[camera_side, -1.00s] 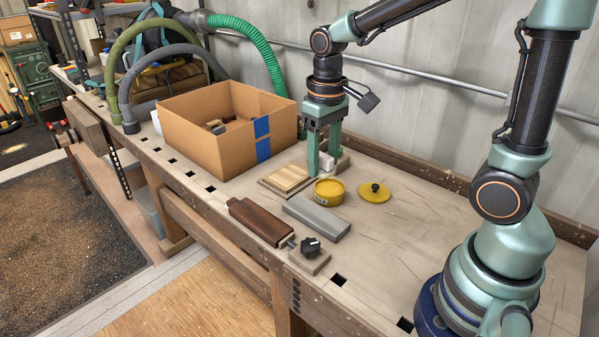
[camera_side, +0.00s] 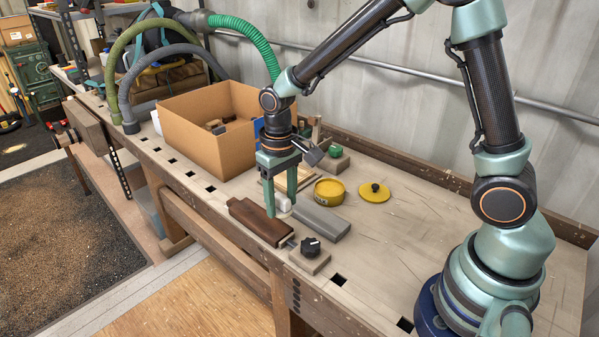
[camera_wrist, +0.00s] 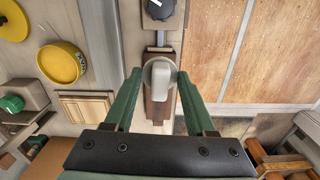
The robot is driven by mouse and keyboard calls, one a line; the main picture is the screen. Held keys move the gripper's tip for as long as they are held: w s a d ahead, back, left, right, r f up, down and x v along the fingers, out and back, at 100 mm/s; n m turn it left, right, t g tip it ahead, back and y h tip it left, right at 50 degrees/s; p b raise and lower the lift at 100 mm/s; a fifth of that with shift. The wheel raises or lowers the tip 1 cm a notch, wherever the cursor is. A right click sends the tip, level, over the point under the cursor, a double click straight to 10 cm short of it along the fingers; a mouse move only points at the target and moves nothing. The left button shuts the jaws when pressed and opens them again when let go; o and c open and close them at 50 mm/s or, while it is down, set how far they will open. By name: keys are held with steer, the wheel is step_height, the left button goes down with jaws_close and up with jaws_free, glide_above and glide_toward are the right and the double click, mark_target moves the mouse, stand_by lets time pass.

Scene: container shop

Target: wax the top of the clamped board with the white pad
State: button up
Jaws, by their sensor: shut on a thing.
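The board (camera_side: 256,221) is a dark brown plank lying near the bench's front edge, with a black-knobbed clamp (camera_side: 311,250) at its right end. My gripper (camera_side: 281,206) is over the board, pointing down, shut on the white pad (camera_side: 284,204). In the wrist view, the pad (camera_wrist: 159,76) sits between the green fingertips, with the brown board (camera_wrist: 158,111) beneath it. I cannot tell whether the pad touches the board. The open yellow tin (camera_side: 328,191) stands behind and to the right, and its lid (camera_side: 374,192) lies flat beside it.
A grey bar (camera_side: 318,219) lies alongside the board. A cardboard box (camera_side: 190,133) with wooden pieces stands at the back left. The bench to the right is mostly clear.

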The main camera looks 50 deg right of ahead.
mark_target(283, 234)
steer(key=shift+f, duration=2.75)
steer(key=shift+w+f, duration=0.35)
steer(key=shift+f, duration=0.3)
steer(key=shift+w, duration=7.45)
steer(key=shift+s, duration=7.8)
steer(key=shift+r, duration=4.05)
steer(key=shift+f, duration=0.2)
